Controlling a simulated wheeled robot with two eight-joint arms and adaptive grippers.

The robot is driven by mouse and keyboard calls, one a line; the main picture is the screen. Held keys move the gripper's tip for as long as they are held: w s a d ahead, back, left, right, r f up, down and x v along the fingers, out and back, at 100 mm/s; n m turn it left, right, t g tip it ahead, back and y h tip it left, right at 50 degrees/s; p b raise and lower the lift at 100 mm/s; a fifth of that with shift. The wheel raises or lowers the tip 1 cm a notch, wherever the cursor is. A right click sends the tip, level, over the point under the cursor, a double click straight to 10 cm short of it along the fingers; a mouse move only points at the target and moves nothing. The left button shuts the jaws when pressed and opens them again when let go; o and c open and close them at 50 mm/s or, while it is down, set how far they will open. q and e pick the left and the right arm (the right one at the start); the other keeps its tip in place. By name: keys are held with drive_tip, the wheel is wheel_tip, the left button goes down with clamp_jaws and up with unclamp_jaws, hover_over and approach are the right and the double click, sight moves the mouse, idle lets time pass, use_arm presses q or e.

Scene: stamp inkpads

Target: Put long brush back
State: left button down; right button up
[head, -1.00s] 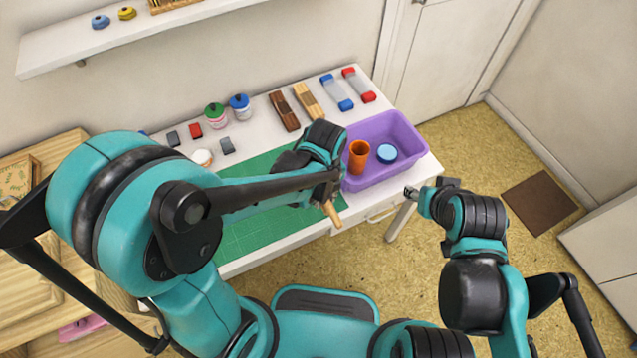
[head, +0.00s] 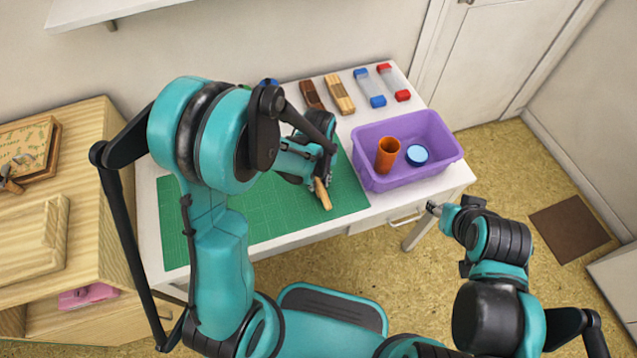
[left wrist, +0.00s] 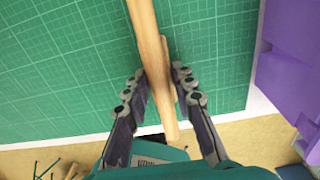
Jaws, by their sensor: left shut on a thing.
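The long brush shows as a pale wooden handle (head: 322,195) in the head view, over the right part of the green cutting mat. My left gripper (head: 318,178) is shut on it. In the left wrist view the handle (left wrist: 148,40) runs between the fingers of my left gripper (left wrist: 157,78), over the mat; its brush end is out of that view. An orange cup (head: 387,153) stands in the purple bin (head: 440,172), right of my left gripper. My right gripper (head: 434,208) is apart from the table's front right corner; its fingers are too small to read.
A blue-lidded jar (head: 417,155) stands beside the cup in the bin. The green mat (head: 270,215) is otherwise clear. Brown and tan wooden blocks (head: 340,94) and blue- and red-ended clear items (head: 394,82) lie at the back. A wooden cabinet (head: 75,130) is at left.

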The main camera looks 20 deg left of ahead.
use_arm(q)
drive_tip(key=shift+f, duration=0.2)
drive_tip(key=c, duration=1.3)
unclamp_jaws()
drive_tip(key=shift+o, duration=0.2)
drive_tip(key=shift+r, duration=0.1)
